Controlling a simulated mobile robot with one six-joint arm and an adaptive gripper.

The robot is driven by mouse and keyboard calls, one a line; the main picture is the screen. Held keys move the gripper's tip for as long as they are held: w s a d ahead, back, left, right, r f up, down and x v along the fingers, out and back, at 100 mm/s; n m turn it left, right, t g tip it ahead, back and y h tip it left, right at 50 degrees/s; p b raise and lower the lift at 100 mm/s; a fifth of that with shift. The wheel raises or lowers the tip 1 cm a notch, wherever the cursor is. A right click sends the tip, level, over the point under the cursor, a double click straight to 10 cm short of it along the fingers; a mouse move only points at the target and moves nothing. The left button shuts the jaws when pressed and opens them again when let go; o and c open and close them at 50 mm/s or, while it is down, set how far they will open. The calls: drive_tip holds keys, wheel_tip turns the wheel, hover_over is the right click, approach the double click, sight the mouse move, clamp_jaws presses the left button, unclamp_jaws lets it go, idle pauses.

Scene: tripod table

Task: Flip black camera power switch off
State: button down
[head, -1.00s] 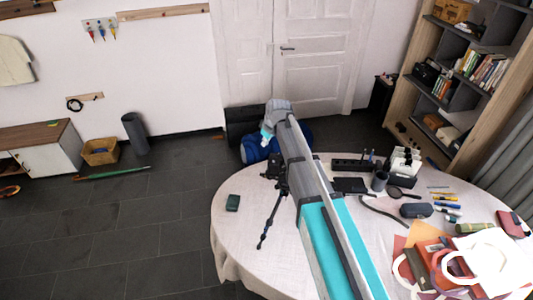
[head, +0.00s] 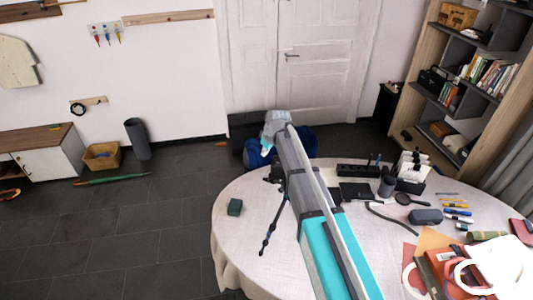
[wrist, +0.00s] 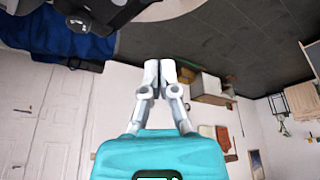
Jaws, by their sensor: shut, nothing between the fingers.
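The black camera (head: 273,172) stands on a black tripod (head: 270,229) on the round table (head: 240,250). My arm hides most of it in the head view. In the wrist view, part of a black body, seemingly the camera (wrist: 92,10), shows at the top left edge, cut off by the frame. Its power switch cannot be made out. My gripper (wrist: 160,66) is shut and empty, its fingertips together and apart from the black body. In the head view, my gripper (head: 267,150) is partly hidden behind my wrist, near the camera.
A black organiser (head: 358,171), a grey case (head: 426,216), pens and papers crowd the table's right side. A blue bag (head: 262,155) lies on the floor behind. The table's left front is clear.

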sight(274, 165)
drive_tip(key=f+b, duration=0.1)
drive_tip(key=s+d+f, duration=0.1)
drive_tip(key=d+f+b, duration=0.1)
drive_tip(key=shift+s+f+b, duration=0.1)
drive_tip(key=shift+s+b, duration=0.2)
drive_tip(key=shift+s, duration=0.1)
drive_tip(key=shift+d, duration=0.1)
drive_tip(key=shift+a, duration=0.25)
idle(0.5)
